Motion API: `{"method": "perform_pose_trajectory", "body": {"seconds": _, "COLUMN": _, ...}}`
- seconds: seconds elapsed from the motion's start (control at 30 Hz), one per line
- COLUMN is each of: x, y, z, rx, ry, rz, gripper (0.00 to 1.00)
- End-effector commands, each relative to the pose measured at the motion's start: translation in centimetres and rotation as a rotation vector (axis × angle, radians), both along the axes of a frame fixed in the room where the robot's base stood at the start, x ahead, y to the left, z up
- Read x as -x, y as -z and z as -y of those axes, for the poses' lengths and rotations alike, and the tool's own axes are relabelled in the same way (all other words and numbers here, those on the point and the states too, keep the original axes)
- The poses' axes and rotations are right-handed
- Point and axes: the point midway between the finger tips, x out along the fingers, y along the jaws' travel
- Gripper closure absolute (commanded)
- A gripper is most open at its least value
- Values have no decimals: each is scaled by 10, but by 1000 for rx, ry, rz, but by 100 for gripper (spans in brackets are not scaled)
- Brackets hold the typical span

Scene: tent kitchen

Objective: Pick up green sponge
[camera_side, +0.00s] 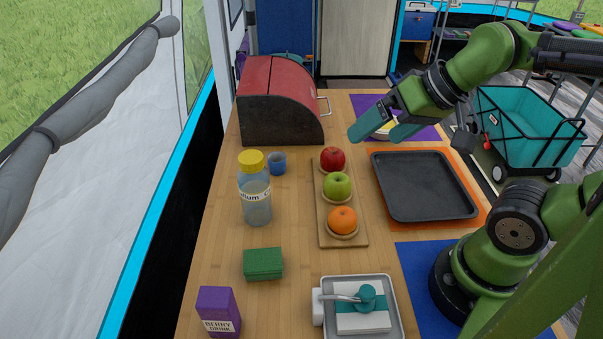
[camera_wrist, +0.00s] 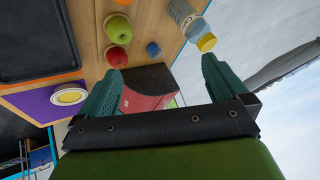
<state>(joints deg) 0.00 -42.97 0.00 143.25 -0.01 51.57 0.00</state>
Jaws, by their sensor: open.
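The green sponge (camera_side: 263,264) is a dark green block lying flat on the wooden table, left of the white tray and behind the purple drink box. I cannot see it in the wrist view. My gripper (camera_side: 373,130) is open and empty at the far side of the table, above the purple mat and well away from the sponge. In the wrist view its two teal fingers (camera_wrist: 160,85) are spread apart, with the red bread box beyond them.
A bottle (camera_side: 256,195) and blue cup (camera_side: 277,163) stand behind the sponge. A wooden board (camera_side: 357,233) holds an apple pair and an orange. A black tray (camera_side: 424,187), red bread box (camera_side: 268,100), drink box (camera_side: 217,312) and white tray (camera_side: 394,308) surround it. Bare table adjoins the sponge.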

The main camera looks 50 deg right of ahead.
Motion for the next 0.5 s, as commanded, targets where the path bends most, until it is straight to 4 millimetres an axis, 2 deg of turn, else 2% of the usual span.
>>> {"method": "perform_pose_trajectory", "body": {"seconds": 0.13, "x": 0, "y": 0, "z": -2, "rx": 0, "ry": -9, "rz": -2, "gripper": 0}}
{"method": "perform_pose_trajectory", "body": {"seconds": 0.27, "x": -5, "y": 13, "z": -19, "rx": 2, "ry": -78, "rz": -69, "gripper": 0}}
{"method": "perform_pose_trajectory", "body": {"seconds": 0.37, "x": -19, "y": 20, "z": -40, "rx": 14, "ry": -158, "rz": -146, "gripper": 0}}
{"method": "perform_pose_trajectory", "body": {"seconds": 0.5, "x": -43, "y": 32, "z": -81, "rx": 24, "ry": -203, "rz": -299, "gripper": 0}}
